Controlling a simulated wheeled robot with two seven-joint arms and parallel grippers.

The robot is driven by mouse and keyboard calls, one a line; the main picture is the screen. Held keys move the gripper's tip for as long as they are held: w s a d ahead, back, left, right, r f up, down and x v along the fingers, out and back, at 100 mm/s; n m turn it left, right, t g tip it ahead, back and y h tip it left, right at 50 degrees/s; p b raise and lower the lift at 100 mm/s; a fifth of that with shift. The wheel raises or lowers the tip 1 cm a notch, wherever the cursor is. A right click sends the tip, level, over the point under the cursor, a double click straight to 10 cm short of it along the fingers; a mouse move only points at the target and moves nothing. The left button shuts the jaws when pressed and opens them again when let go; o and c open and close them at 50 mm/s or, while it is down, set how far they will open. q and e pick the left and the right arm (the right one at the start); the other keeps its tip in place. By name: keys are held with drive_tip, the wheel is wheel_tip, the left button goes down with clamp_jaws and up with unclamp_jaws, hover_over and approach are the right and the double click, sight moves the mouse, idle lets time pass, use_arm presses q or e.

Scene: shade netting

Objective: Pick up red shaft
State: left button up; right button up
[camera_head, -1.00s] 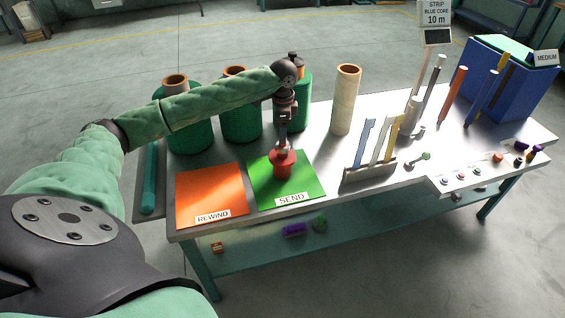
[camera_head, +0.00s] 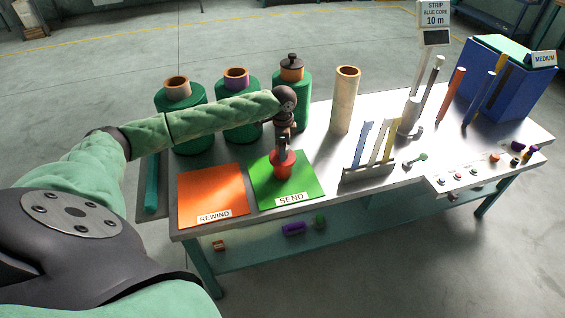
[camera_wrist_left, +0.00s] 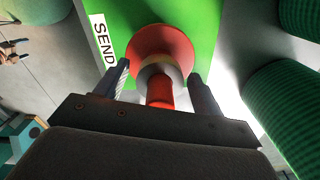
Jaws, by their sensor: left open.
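A red piece (camera_head: 282,168) with a wide round flange stands on the green SEND mat (camera_head: 310,187). In the left wrist view its red flange (camera_wrist_left: 160,45) and narrower red shaft (camera_wrist_left: 160,95) show, with a tan ring between them. My left gripper (camera_wrist_left: 158,80) is open, with one finger on each side of the shaft. In the head view the left gripper (camera_head: 283,148) points down over the red piece and partly hides it. A separate red rod (camera_head: 450,95) leans at the right of the table. My right gripper is not in view.
An orange REWIND mat (camera_head: 210,190) lies left of the green one. Green rolls (camera_head: 240,120) stand behind my arm. A tan tube (camera_head: 345,100), a rack of strips (camera_head: 368,172) and a blue bin (camera_head: 515,85) stand to the right.

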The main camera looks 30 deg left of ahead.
use_arm(q)
clamp_jaws()
drive_tip(key=shift+r, duration=0.1)
drive_tip(key=shift+r, duration=0.1)
idle(0.3)
